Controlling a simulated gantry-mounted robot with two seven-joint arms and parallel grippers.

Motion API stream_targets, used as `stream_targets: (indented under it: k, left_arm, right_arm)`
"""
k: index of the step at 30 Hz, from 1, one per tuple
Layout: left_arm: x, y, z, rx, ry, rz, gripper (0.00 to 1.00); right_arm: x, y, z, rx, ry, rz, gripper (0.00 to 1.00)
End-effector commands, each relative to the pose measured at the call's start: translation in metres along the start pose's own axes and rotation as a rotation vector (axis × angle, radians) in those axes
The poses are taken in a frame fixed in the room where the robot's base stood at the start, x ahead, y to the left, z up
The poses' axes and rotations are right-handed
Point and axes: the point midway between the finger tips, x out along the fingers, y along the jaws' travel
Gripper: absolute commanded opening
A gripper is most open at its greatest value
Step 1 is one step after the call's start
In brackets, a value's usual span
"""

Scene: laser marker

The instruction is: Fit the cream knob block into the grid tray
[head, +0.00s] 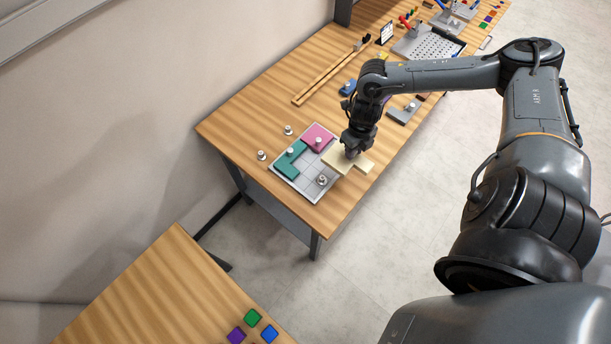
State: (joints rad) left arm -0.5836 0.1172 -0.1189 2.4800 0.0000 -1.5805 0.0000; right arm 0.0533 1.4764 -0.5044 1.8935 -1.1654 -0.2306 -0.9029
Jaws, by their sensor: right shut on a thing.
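The cream knob block (361,164) is at the right edge of the grid tray. My right gripper (351,152) is shut on it from above and hides its knob. I cannot tell whether the block touches the tray or is held just above it. The grid tray (316,193) is grey with square cells and lies on the wooden table. A teal knob block (290,164) sits in its left part and a pink knob block (319,137) in its far part. The near right cells are bare apart from a small metal knob piece (322,180). My left gripper is out of view.
Two small metal knobs (288,130) (262,155) stand left of the tray. A grey block (403,112) and a blue block (347,87) lie beyond my gripper. Wooden rails (330,74) and a perforated plate (430,45) are farther back.

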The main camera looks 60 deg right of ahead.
Motion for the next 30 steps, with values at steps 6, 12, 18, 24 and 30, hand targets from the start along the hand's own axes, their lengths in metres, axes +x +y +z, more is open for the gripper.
stream_targets:
  k: [6,12,18,24,30]
  left_arm:
    - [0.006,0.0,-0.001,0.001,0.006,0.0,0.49]
    - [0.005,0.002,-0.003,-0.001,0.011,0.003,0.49]
    - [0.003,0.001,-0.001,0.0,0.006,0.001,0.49]
    - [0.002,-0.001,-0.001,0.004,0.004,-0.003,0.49]
    - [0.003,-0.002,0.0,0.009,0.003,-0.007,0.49]
  right_arm:
    - [0.019,0.002,-0.005,0.005,-0.002,0.001,0.0]
    - [0.032,0.015,0.015,0.006,-0.002,0.008,0.0]
    - [0.054,0.031,0.048,0.008,-0.002,0.007,0.0]
    - [0.074,0.045,0.076,0.005,0.001,0.003,0.0]
    - [0.084,0.05,0.09,0.004,0.001,0.0,0.0]
